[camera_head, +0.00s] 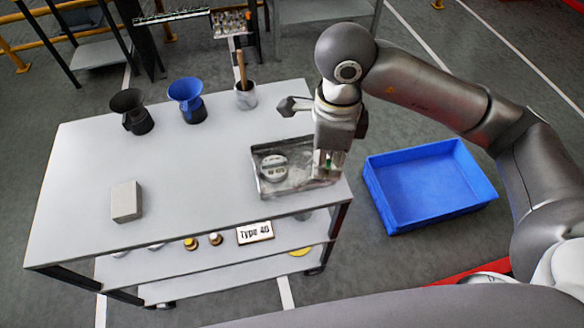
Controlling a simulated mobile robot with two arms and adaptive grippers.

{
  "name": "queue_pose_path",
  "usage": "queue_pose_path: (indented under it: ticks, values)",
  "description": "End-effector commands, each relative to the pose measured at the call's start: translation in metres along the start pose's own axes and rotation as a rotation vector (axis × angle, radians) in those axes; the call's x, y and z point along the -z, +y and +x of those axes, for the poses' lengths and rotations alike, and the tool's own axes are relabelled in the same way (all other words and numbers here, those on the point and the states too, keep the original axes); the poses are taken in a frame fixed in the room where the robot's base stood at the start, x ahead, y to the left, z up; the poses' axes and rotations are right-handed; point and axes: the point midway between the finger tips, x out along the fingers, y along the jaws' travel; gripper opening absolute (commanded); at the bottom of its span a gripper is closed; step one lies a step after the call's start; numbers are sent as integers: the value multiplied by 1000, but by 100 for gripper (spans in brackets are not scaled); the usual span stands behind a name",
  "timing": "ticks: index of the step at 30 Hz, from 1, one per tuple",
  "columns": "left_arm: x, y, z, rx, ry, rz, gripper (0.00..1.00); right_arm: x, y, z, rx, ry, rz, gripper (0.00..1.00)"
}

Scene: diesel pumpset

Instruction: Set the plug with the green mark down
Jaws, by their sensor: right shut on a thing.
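My right gripper (328,165) points down over the right part of a shallow metal tray (258,187) on the trolley's top. It is shut on a small plug (327,158) with a green mark, mostly hidden between the fingers. I cannot tell whether the plug touches the tray floor. A round grey metal part (273,168) with raised lettering lies in the left part of the tray. My left gripper is out of view.
The trolley top (190,165) holds a black funnel-like cup (130,108), a blue one (187,98), a grey pot (245,96) with a wooden handle and a pale block (126,201). A blue bin (428,183) stands right. A "Type 40" sign (255,232) is below.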

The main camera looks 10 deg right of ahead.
Motion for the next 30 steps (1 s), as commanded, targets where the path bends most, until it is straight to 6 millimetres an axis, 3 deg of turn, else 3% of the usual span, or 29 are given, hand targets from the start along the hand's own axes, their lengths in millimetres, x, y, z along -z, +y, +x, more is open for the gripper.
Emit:
queue_pose_path:
  ticks: [9, 18, 22, 30]
  values:
    - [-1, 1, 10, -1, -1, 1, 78, -13, 14, 11, 0, -4, 483, 0]
    - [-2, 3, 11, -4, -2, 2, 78, -18, 17, 15, 0, -6, 686, 0]
    - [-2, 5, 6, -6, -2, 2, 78, -19, 0, 21, -2, -2, 700, 0]
    - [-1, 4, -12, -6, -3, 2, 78, -24, -55, 44, -1, -2, 696, 0]
